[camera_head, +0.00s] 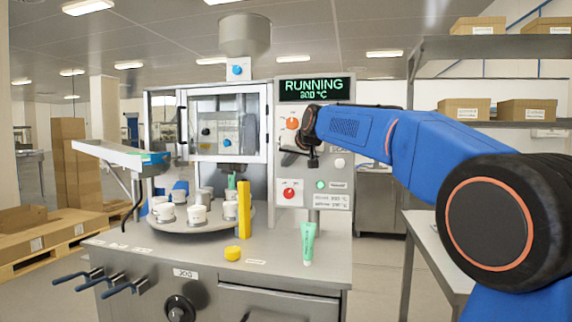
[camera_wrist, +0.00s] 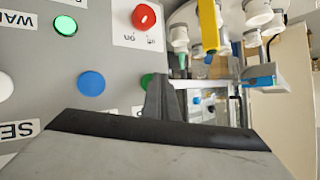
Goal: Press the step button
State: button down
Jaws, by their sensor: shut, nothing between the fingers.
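The control panel (camera_head: 318,178) stands on the right of the filling machine, and my arm covers part of it. In the wrist view a blue button (camera_wrist: 91,83) and a green button (camera_wrist: 147,80) sit on the grey panel (camera_wrist: 118,55). My gripper (camera_wrist: 163,97) is shut and empty, with its tip overlapping the green button's edge; I cannot tell whether it touches. In the head view my gripper (camera_head: 312,160) is small and dark in front of the panel. No readable label shows which button is step; nearby labels are partly covered.
A red knob (camera_head: 290,190), a green lamp (camera_head: 320,184) and a white button (camera_head: 340,163) are on the panel. The display (camera_head: 314,89) reads RUNNING. A green tube (camera_head: 308,243) and a yellow post (camera_head: 244,210) stand on the table, beside a turntable (camera_head: 190,236) with white cups.

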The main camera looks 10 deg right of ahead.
jog(key=shift+s, duration=0.1)
jog(key=shift+s+a, duration=0.4)
jog(key=shift+s, duration=0.5)
jog(key=s, duration=0.1)
jog(key=s+a, duration=0.1)
jog(key=s, duration=0.1)
jog(key=s+a, duration=0.1)
jog(key=shift+s, duration=0.15)
dwell(0.4)
dwell(0.4)
jog(key=s+d+f+g+h, duration=0.1)
jog(key=s+d+f, duration=0.3)
jog(key=s+f, duration=0.9)
jog(key=s+d+f+g, duration=0.4)
jog(key=s+f, duration=0.9)
jog(key=s, duration=0.6)
jog(key=s+d+f+g+h, duration=0.1)
jog(key=s+d+f, duration=0.3)
jog(key=s+f, duration=0.9)
jog(key=s+g, duration=0.1)
jog(key=s, duration=0.2)
jog(key=shift+s+f+h, duration=0.15)
jog(key=shift+h, duration=0.15)
